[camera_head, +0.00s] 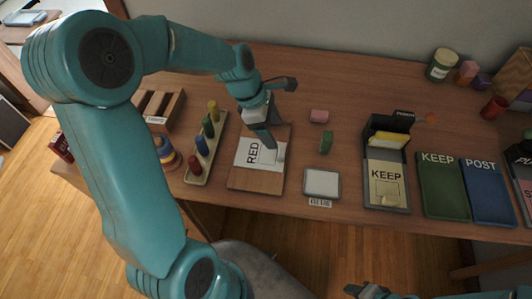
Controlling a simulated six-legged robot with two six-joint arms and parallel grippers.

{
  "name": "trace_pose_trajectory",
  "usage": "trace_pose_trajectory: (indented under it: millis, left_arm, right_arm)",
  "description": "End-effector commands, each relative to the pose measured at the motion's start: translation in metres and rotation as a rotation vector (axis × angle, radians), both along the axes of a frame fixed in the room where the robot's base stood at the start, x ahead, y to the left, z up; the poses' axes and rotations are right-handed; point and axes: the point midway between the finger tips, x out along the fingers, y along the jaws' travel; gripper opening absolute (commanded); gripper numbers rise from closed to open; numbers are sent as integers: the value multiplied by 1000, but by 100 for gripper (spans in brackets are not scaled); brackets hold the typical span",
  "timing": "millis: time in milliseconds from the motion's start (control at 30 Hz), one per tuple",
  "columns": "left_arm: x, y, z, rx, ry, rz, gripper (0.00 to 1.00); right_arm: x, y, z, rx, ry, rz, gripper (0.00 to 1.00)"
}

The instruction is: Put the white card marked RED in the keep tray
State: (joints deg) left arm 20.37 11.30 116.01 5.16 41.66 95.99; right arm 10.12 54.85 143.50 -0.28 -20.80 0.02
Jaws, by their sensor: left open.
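The white card marked RED (246,152) lies on a wooden board (256,181) left of the table's middle. My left gripper (277,110) is open above the card's right side. One finger points down over the card and hides part of it; I cannot tell if it touches. The green tray marked KEEP (442,192) lies flat at the right, and its visible surface looks empty. A dark holder (373,130) left of it also bears a KEEP label (386,184). My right gripper (370,290) shows only partly at the bottom edge, its opening unclear.
A blue tray marked POST (487,192) adjoins the green one. A white square pad (322,183) lies right of the board. A pink block (319,116) and a green block (326,142) lie behind it. A rack of coloured pegs (205,150) stands at left.

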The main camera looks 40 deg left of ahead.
Motion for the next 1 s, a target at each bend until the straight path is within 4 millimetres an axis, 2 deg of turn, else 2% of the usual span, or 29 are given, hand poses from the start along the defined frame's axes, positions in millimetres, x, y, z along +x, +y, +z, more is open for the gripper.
trace_pose_trajectory:
  millis: [33,100,367,600,900,933,1000]
  left_arm:
    - [1,-4,-12,-2,5,-3,72]
    - [4,-8,-23,-1,4,-4,72]
    - [9,-13,-44,0,2,-6,72]
    - [12,-22,-80,-1,1,-7,72]
    - [14,-24,-86,1,-1,-6,72]
    - [14,-24,-86,1,-1,-5,69]
    - [14,-24,-86,1,-1,-5,46]
  right_arm:
    - [0,0,-2,0,0,0,43]
    - [0,0,-3,0,0,1,43]
    - [0,0,-5,0,0,1,43]
    - [0,0,-9,0,0,1,43]
    - [0,0,-9,0,0,1,43]
    - [0,0,-9,0,0,1,43]
    - [0,0,-9,0,0,1,43]
